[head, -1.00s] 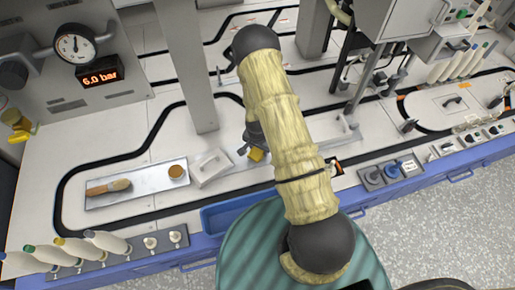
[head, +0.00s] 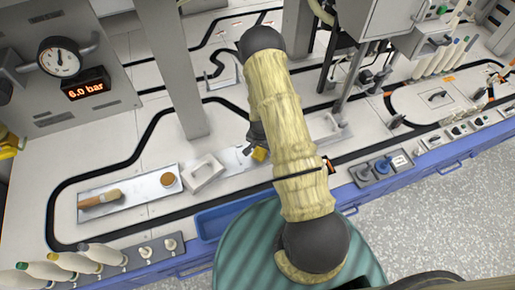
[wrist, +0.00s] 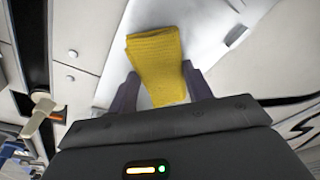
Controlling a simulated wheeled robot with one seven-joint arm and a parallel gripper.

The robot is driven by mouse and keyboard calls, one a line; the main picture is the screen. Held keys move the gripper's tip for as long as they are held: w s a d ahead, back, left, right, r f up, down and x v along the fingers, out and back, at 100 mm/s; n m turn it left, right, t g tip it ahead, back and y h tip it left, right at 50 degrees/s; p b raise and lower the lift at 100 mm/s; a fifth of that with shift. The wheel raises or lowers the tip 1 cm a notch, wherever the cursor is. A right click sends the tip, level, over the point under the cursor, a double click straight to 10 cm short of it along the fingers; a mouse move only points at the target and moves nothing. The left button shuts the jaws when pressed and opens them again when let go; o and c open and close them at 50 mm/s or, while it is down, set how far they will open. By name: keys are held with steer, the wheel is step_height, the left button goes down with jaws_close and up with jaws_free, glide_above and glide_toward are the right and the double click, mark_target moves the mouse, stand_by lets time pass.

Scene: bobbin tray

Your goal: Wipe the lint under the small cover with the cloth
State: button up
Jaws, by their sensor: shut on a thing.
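My gripper (head: 257,146) is shut on a folded yellow cloth (head: 260,155), partly hidden by my arm in the head view. In the wrist view the cloth (wrist: 155,55) sticks out between the two dark fingers of my gripper (wrist: 162,88), over a pale, smooth surface. Whether the cloth touches that surface I cannot tell. A pale rectangular piece with a raised handle, which looks like the small cover (head: 205,173), lies on the bench left of my gripper. I make out no lint in either view.
Bobbins (head: 75,262) stand at the front left. A blue bin (head: 213,222) sits at the bench's front edge. A grey post (head: 178,80) rises behind the cover.

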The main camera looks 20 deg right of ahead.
steer(key=shift+d, duration=0.65)
steer(key=shift+s+d+f, duration=0.1)
steer(key=shift+d+f, duration=0.05)
steer(key=shift+d, duration=1.85)
steer(key=shift+s+p, duration=0.1)
steer(key=shift+p, duration=0.2)
steer(key=shift+a+r+p, duration=0.2)
steer(key=shift+a+p, duration=0.25)
steer(key=shift+a, duration=1.55)
steer(key=shift+a, duration=0.1)
steer(key=shift+a+f, duration=0.2)
steer(key=shift+a, duration=1.7)
